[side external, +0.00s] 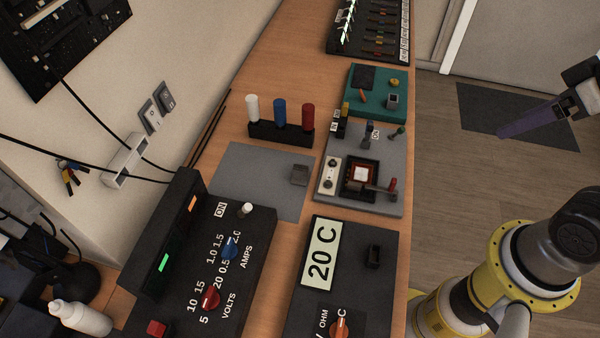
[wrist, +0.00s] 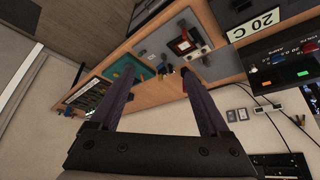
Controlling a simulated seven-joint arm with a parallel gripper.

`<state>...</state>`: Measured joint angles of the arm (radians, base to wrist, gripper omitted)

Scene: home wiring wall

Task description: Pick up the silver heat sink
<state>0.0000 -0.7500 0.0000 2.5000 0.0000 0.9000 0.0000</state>
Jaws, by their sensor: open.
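Another small silver-grey block with a dark top (side external: 392,101) stands on the teal board (side external: 365,106). My gripper (side external: 503,131) is at the upper right of the side view, off the bench and apart from both blocks. In the wrist view, its two purple fingers (wrist: 157,71) are spread with nothing held between them. The teal board (wrist: 118,78) lies beyond them, partly hidden by the left finger.
A rack with white, blue and red cylinders (side external: 280,132) stands behind the mat. A grey panel with a red-handled switch (side external: 390,205), a power supply (side external: 215,260) and a meter (side external: 345,270) crowd the bench. Black cables (side external: 90,100) hang by the wall. Open floor lies right of the bench.

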